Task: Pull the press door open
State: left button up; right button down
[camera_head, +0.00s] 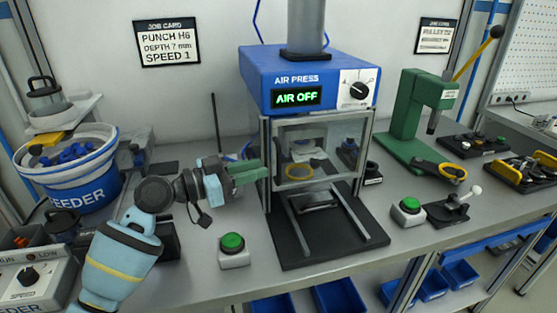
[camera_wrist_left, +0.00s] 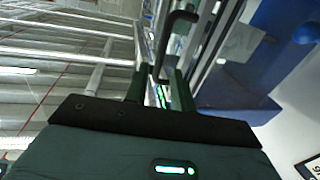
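The press door (camera_head: 308,150) is a clear panel in a grey frame on the front of the blue air press (camera_head: 308,75). It looks closed, with its lower edge above the dark base. My left gripper (camera_head: 252,171) is at the left side of the door, its green fingers pointing right. In the left wrist view, a black bent handle (camera_wrist_left: 172,38) reaches down toward the gap between the two green fingers (camera_wrist_left: 160,88). The fingers look apart, with light showing between them; contact with the handle cannot be told. My right gripper is out of view.
A green-button box (camera_head: 233,251) stands below my left gripper, and another (camera_head: 407,212) stands right of the press. A feeder bowl (camera_head: 70,175) is at the left. A green hand press (camera_head: 415,120) stands at the right. The dark press base (camera_head: 325,235) extends forward, clear in front.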

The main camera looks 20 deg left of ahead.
aim_at(279, 181)
pick_arm(q)
jog(key=shift+p+x, duration=0.55)
jog(key=shift+x, duration=2.7)
grip_shut()
